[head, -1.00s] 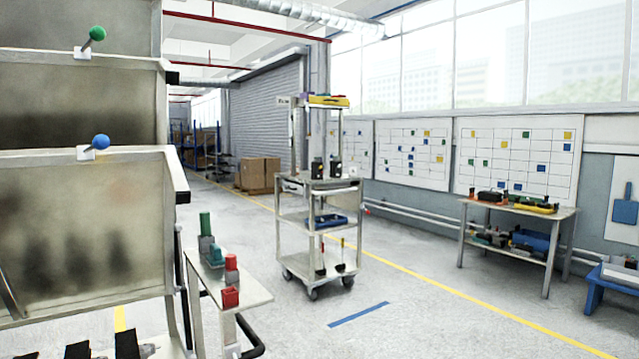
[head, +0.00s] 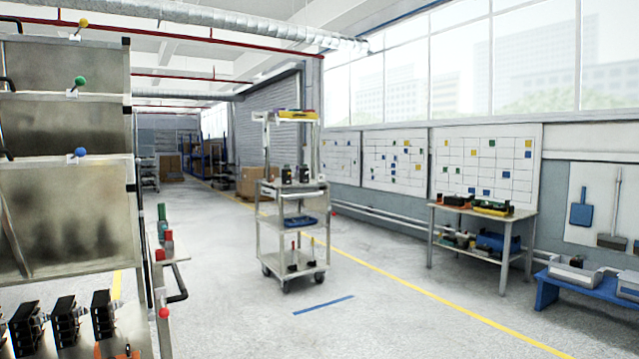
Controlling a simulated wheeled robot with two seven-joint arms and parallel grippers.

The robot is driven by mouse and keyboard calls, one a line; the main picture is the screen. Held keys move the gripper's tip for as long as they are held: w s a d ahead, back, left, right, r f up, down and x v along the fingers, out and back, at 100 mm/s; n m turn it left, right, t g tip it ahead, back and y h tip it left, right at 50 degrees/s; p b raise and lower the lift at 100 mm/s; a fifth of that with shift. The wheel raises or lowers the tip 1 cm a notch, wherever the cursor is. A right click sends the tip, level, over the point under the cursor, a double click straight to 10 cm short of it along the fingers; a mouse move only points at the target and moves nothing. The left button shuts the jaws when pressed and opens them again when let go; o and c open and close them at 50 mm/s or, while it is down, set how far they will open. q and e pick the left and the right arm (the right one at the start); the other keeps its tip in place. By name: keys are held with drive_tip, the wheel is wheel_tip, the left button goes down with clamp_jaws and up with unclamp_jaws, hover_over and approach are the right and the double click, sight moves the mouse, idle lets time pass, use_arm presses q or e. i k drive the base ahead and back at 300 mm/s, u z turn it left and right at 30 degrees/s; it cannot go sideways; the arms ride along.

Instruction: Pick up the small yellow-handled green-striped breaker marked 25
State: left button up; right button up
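I cannot pick out a small breaker with a yellow handle, green stripe and the mark 25 in the head view. Several dark breaker-like units (head: 103,315) stand in a row on a pale surface at the lower left, partly cut off by the frame edge. Two dark units (head: 304,173) stand on the upper shelf of a wheeled cart (head: 291,187) in the middle. Their handles, stripes and marks are too small to read. Neither of my grippers is in view.
A panelled metal rack (head: 65,205) with yellow, green and blue ball knobs fills the left. A small side shelf (head: 172,250) holds red and green pieces. A table (head: 483,210) and blue bench (head: 590,283) stand at the right.

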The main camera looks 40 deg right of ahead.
sight(286, 180)
drive_tip(key=z, duration=1.25)
drive_tip(key=i, duration=5.05)
drive_tip(key=z, duration=0.15)
